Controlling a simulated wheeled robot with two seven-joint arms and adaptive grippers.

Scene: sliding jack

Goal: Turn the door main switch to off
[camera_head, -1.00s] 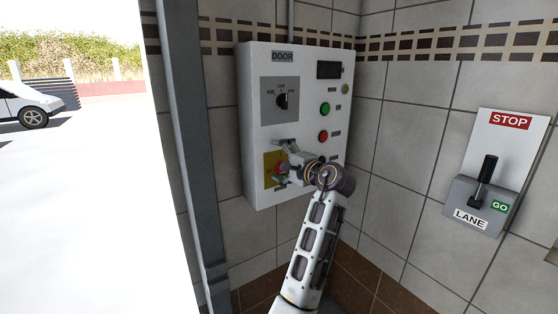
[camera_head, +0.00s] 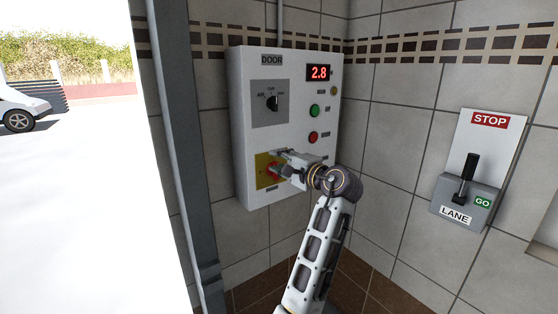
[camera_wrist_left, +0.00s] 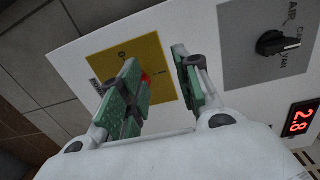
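The door main switch is a red knob (camera_head: 272,169) on a yellow plate (camera_head: 261,180) at the lower left of the white DOOR box (camera_head: 244,140). In the left wrist view, a small part of the red knob (camera_wrist_left: 146,77) shows beside one finger; the rest is hidden, so its angle cannot be read. My left gripper (camera_head: 281,167) is at the switch. In the wrist view its two green-padded fingers (camera_wrist_left: 158,85) stand apart, open, over the yellow plate (camera_wrist_left: 150,52). I cannot tell whether a finger touches the knob. My right gripper is not in view.
The box also carries a black selector (camera_head: 272,102), a lit display (camera_head: 319,73) reading 2.8, a green button (camera_head: 314,110) and a red button (camera_head: 313,137). A LANE lever box (camera_head: 466,200) is on the right wall. A grey post (camera_head: 180,150) stands left.

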